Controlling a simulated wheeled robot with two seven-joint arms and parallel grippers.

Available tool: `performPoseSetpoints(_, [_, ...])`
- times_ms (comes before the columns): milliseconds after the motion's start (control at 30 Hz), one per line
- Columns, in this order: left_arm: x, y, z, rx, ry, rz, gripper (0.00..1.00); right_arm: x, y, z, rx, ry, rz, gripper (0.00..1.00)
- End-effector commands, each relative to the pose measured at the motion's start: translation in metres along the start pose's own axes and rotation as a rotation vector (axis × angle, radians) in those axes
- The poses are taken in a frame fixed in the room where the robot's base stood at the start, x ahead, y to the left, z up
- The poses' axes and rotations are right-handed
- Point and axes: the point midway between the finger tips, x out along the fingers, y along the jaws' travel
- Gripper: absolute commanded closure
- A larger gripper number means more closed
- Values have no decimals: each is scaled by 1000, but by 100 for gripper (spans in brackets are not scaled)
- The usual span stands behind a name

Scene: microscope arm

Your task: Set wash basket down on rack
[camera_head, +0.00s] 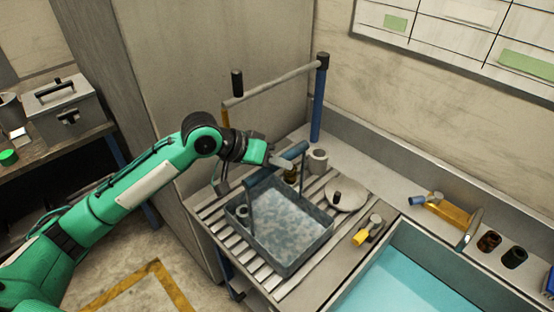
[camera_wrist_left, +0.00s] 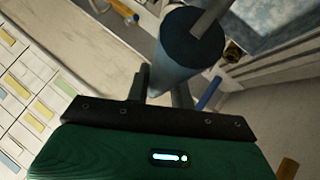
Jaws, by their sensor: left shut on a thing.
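The wash basket (camera_head: 308,252) is a blue-grey open tub with a mottled pale inside and an upright handle. It is level over the slatted rack (camera_head: 222,232); I cannot tell whether its bottom touches the slats. My left gripper (camera_head: 276,163) is above the basket, shut on the blue grip of its handle (camera_head: 293,154). In the left wrist view, the thick blue grip (camera_wrist_left: 186,62) is at the fingers, and part of the basket shows at the top right (camera_wrist_left: 272,22). The basket hides the rack's middle slats. My right gripper is not in view.
A grey cup (camera_head: 318,160), a brown bottle and a pale round dish (camera_head: 347,196) stand behind the basket. A yellow-handled tool (camera_head: 366,232) lies to its right, beside the water-filled sink (camera_head: 410,275). A rail on a blue post (camera_head: 319,100) rises behind.

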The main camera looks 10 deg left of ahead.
Motion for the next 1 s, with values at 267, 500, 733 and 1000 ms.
performPoseSetpoints(267, [0,0,-1,3,4,1,100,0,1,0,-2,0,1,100])
performPoseSetpoints(500, [1,-1,0,1,1,0,55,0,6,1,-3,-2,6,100])
performPoseSetpoints(733, [-2,0,0,2,1,-1,55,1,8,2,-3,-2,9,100])
performPoseSetpoints(1000, [-46,-3,1,4,3,-5,55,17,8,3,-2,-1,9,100])
